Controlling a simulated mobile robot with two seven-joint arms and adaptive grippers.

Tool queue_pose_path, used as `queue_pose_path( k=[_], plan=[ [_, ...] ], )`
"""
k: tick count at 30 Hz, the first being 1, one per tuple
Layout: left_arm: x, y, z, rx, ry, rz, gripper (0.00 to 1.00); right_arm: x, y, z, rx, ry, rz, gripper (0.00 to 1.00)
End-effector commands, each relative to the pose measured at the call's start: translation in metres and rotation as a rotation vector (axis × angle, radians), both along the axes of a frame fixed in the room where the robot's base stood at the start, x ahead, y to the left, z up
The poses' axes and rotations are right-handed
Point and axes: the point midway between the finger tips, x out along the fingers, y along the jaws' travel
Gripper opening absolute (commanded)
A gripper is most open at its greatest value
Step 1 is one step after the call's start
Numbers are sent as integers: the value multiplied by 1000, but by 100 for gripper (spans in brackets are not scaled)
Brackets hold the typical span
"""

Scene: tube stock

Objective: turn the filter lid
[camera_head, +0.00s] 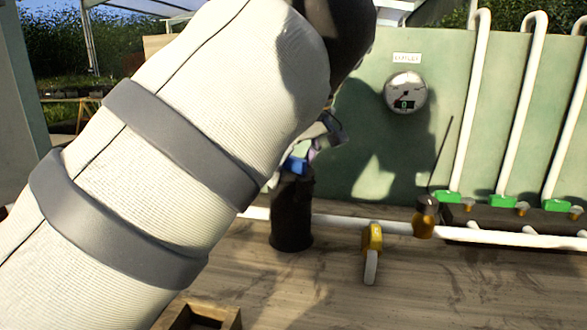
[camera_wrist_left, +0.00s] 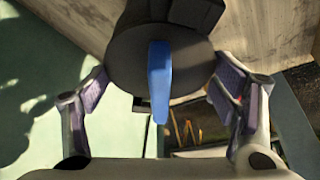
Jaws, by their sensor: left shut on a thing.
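The filter is a black upright cylinder (camera_head: 292,215) on the wooden bench in the head view. Its black round lid (camera_wrist_left: 190,62) with a blue bar handle (camera_wrist_left: 160,82) faces the left wrist view; the blue also shows at the top of the filter in the head view (camera_head: 294,165). In the head view my left arm hides much of this gripper (camera_head: 318,140). My right gripper is not in view.
A white pipe (camera_head: 340,221) runs along the bench, with a yellow-handled valve (camera_head: 372,238) right of the filter. A round gauge (camera_head: 405,92) is on the green panel (camera_head: 350,120) behind. White upright pipes with green fittings (camera_head: 447,197) stand at right. An open wooden box (camera_head: 232,318) is in front.

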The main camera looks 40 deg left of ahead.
Motion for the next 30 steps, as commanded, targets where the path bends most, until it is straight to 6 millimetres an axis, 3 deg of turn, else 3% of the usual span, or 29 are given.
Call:
queue_pose_path(
  k=[6, 16, 24, 30],
  plan=[
    [1, 0, -4, -1, 5, 160, 49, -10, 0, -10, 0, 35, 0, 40],
    [0, 0, -3, -2, 3, 196, 49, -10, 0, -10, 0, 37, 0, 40],
    [1, 0, -5, -1, 5, 441, 49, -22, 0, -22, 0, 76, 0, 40],
    [0, -1, -2, -3, 2, 476, 49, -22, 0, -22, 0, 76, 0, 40]
  ],
)
